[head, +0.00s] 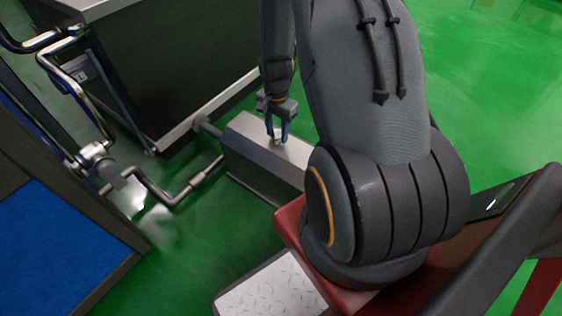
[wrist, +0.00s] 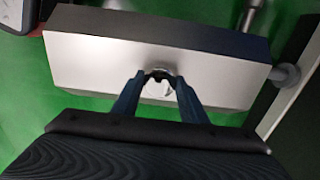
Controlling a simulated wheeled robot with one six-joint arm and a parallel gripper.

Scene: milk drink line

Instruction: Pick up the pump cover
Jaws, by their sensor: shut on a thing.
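The pump cover (head: 250,130) is a long box with a bright metal top and dark sides, low by the green floor in the head view. In the wrist view it (wrist: 95,60) spans the upper middle. My gripper (head: 277,138) points down at its top. In the wrist view the blue fingers of my gripper (wrist: 160,78) are closed around a small shiny knob (wrist: 158,90) at the middle of the top. I cannot tell whether the cover is lifted. My arm hides its right end in the head view.
A silver pipe (head: 170,197) with a valve (head: 100,155) runs to the left of the cover. A large dark tank (head: 170,75) stands behind. A blue-panelled unit (head: 55,255) is at the lower left. Green floor (head: 480,110) is free on the right.

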